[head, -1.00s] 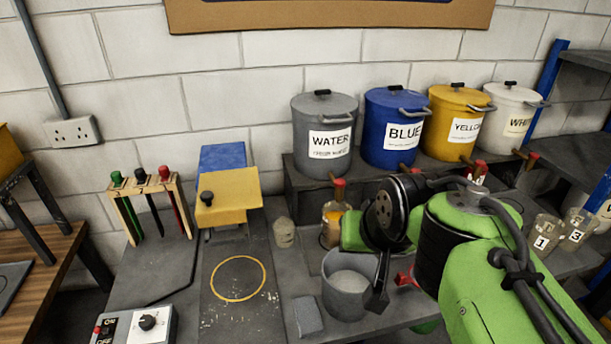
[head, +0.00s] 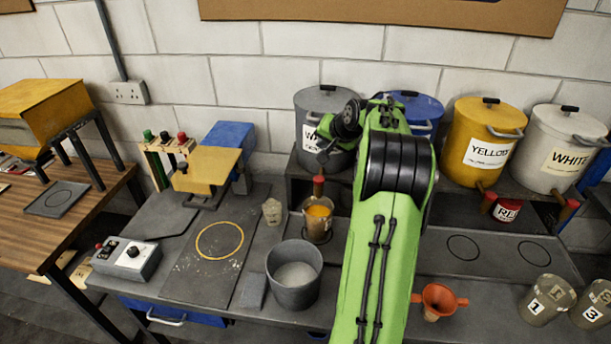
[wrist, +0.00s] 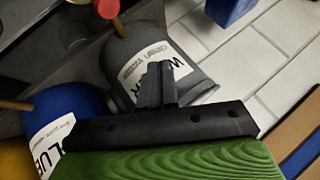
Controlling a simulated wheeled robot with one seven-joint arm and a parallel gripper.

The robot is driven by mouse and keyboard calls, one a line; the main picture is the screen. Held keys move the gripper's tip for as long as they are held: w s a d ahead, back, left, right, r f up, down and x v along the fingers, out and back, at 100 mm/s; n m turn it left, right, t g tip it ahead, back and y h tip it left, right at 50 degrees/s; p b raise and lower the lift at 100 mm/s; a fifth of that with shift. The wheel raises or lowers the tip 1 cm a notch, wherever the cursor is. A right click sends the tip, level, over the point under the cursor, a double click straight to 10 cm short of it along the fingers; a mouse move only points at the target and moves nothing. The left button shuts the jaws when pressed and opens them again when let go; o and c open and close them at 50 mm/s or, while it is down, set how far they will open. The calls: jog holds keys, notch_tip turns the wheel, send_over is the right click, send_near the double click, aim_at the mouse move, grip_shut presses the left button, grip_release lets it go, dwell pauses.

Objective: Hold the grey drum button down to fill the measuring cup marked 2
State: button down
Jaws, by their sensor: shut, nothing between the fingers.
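The grey drum labelled WATER (head: 311,103) stands on the rear shelf, partly hidden by my arm. Its label also shows in the wrist view (wrist: 150,68). A red button (head: 318,186) sits below the drum; a red round end (wrist: 107,8) shows at the top of the wrist view. A clear cup with orange content (head: 318,222) stands below the red button; I cannot read a number on it. My gripper (head: 322,148) is shut and empty in front of the grey drum. In the wrist view its fingers (wrist: 158,84) overlap the drum's label; I cannot tell whether they touch.
Blue (head: 417,104), yellow (head: 487,130) and white (head: 565,140) drums stand to the right. Cups marked 1 (head: 545,300) and 3 (head: 594,305) stand at the right front. A grey bucket (head: 294,275), an orange funnel (head: 439,300) and a small pale cup (head: 272,212) are on the bench.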

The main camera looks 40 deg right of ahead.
aim_at(321, 180)
jog(key=f+b, duration=0.3)
jog(key=f, duration=0.1)
jog(key=f+b, duration=0.4)
jog(key=f, duration=0.1)
jog(key=shift+w+a+b, duration=0.1)
jog(key=shift+a+b, duration=0.1)
jog(key=shift+b, duration=0.1)
dwell(1.9)
jog(key=shift+f, duration=0.35)
jog(key=shift+f+b, duration=0.5)
jog(key=shift+b, duration=0.05)
dwell(1.0)
jog(key=shift+r, duration=0.1)
dwell(2.1)
jog(key=shift+r+p, duration=0.8)
jog(key=shift+r, duration=0.05)
